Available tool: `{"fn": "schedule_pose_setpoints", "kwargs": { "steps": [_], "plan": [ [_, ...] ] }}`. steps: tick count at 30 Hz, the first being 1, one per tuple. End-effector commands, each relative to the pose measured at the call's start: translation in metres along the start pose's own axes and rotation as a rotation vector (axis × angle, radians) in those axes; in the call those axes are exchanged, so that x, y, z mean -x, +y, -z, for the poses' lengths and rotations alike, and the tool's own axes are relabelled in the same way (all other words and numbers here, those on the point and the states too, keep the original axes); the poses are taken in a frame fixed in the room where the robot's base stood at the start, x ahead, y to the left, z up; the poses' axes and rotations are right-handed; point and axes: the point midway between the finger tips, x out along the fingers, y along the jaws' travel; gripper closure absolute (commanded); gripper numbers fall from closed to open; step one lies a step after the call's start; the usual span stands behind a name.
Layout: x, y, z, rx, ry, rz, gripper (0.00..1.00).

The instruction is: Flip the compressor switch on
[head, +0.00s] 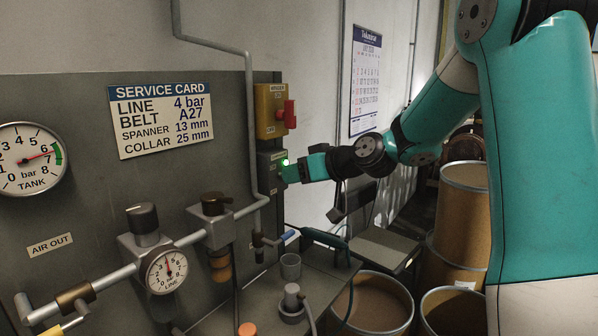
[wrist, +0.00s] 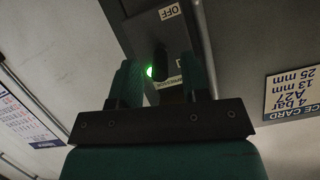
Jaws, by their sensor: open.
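The compressor switch box (head: 268,170) is a grey box on the panel's right edge. A small green lamp glows on it. In the wrist view, which looks upside down, a black switch lever (wrist: 160,63) stands out between an OFF label (wrist: 170,12) and a partly covered label that appears to read COMPRESSOR. My gripper (head: 291,171) is at the front of the box. Its two green fingers stand apart, one each side of the lever in the wrist view (wrist: 163,72). I cannot tell whether either finger touches the lever.
A yellow box (head: 264,112) with a red handle (head: 287,114) sits just above the switch box. A pipe (head: 248,110) runs down to its left. Below are a bench with a cup (head: 290,266) and a blue-handled valve (head: 287,236). Drums (head: 372,300) stand on the floor at right.

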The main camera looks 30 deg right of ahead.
Motion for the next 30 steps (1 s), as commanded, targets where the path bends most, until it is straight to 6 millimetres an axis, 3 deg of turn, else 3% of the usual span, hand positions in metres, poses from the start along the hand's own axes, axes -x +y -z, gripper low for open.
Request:
{"fn": "schedule_pose_setpoints", "kwargs": {
  "steps": [4, 10, 17, 22, 30],
  "plan": [
    [0.000, 0.000, 0.000, 0.000, 0.000, 0.000, 0.58],
    [0.000, 0.000, 0.000, 0.000, 0.000, 0.000, 1.00],
    [0.002, -0.002, 0.007, 0.002, -0.031, -0.003, 1.00],
    [0.002, -0.005, 0.018, 0.000, -0.149, -0.024, 1.00],
    [-0.001, -0.004, 0.018, -0.006, -0.259, -0.050, 1.00]
  ]
}}
